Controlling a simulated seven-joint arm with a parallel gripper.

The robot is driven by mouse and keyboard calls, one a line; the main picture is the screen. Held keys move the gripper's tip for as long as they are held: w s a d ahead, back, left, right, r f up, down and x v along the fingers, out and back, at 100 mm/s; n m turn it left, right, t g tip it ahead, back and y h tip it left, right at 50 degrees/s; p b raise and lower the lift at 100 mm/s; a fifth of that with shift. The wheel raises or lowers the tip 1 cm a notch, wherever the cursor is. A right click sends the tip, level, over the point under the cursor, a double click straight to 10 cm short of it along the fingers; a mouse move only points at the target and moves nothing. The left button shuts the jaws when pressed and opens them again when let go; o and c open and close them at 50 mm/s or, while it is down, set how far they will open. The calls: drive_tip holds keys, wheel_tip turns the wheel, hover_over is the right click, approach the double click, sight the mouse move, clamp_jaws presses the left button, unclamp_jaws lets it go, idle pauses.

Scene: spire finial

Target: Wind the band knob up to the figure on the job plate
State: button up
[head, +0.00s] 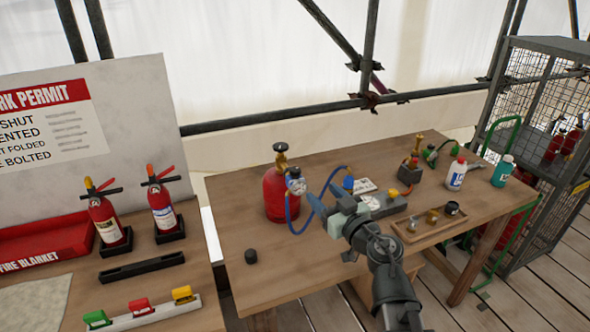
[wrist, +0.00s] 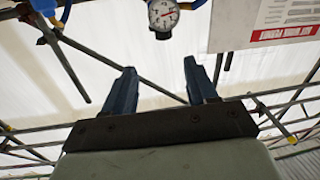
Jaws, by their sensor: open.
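My gripper (head: 322,194) is above the wooden bench, left of the grey block and close to the hose of the red cylinder. In the wrist view its two blue fingers (wrist: 160,86) stand apart with nothing between them. A grey block (head: 390,204) with a round white dial face (head: 371,202) lies on the bench, partly behind my wrist. A small white printed plate (head: 365,186) is beside it; its figure is too small to read. I cannot make out the band knob for certain.
A red cylinder (head: 278,192) with a gauge (head: 295,186) and blue hose stands left of my gripper; a gauge also shows in the wrist view (wrist: 163,14). A black cap (head: 251,257), a tray (head: 397,231) and bottles (head: 456,174) are on the bench. Its front left is mostly clear.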

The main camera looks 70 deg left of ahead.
sight(298, 172)
drive_tip(key=shift+m, duration=0.3)
drive_tip(key=a, duration=0.4)
drive_tip(key=s+a, duration=0.1)
drive_tip(key=a, duration=0.4)
drive_tip(key=s+a, duration=0.1)
drive_tip(key=a, duration=0.3)
drive_tip(key=shift+s+a, duration=0.15)
drive_tip(key=shift+a, duration=0.2)
drive_tip(key=shift+c, duration=0.3)
drive_tip(key=c, duration=0.9)
